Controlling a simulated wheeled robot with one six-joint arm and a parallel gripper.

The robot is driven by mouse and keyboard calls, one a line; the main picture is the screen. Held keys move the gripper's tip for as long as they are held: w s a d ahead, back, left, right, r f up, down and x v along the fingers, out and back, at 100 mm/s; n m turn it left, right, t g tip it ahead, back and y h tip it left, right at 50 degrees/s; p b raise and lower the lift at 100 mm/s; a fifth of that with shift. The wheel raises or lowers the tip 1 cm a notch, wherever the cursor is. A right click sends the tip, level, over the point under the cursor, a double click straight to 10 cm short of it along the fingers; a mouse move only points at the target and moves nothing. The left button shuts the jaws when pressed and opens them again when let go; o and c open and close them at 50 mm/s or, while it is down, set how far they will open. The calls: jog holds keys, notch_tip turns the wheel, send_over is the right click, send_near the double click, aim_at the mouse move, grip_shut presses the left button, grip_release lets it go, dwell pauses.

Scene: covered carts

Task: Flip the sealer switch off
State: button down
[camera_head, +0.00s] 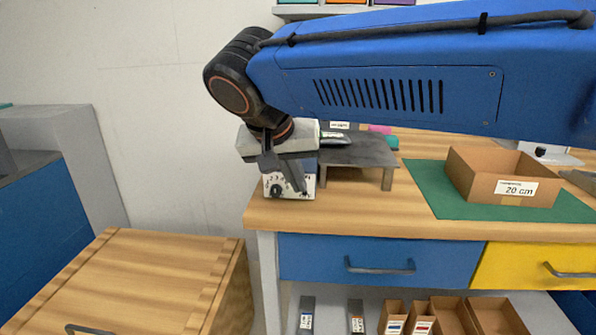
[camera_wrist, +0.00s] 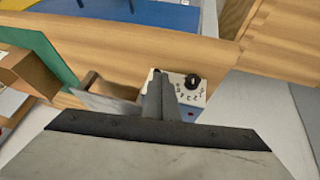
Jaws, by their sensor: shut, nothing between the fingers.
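The sealer's white control panel (camera_head: 308,190) stands at the left end of the wooden bench. It carries a black round dial (camera_head: 277,190) with markings around it. In the wrist view the panel (camera_wrist: 203,98) shows the dial (camera_wrist: 192,81) and a small blue patch (camera_wrist: 189,114); I cannot tell whether that is the switch. My gripper (camera_head: 301,188) is shut and empty, pointing down in front of the panel and hiding part of it. In the wrist view my gripper (camera_wrist: 156,76) is beside the dial and covers the panel's left side. The switch and its position cannot be made out.
A dark grey stand (camera_head: 362,150) is right of the panel. An open cardboard box (camera_head: 485,188) labelled 20 cm sits on a green mat (camera_head: 432,188). A blue drawer (camera_head: 315,262) is below the bench top. A lower wooden cart (camera_head: 130,275) stands at left.

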jog(key=t, duration=0.1)
jog(key=s+f+t, duration=0.1)
jog(key=t, duration=0.1)
jog(key=shift+f, duration=0.15)
jog(key=shift+w, duration=0.2)
jog(key=shift+w+r, duration=0.35)
jog(key=shift+w, duration=0.25)
jog(key=shift+r, duration=0.1)
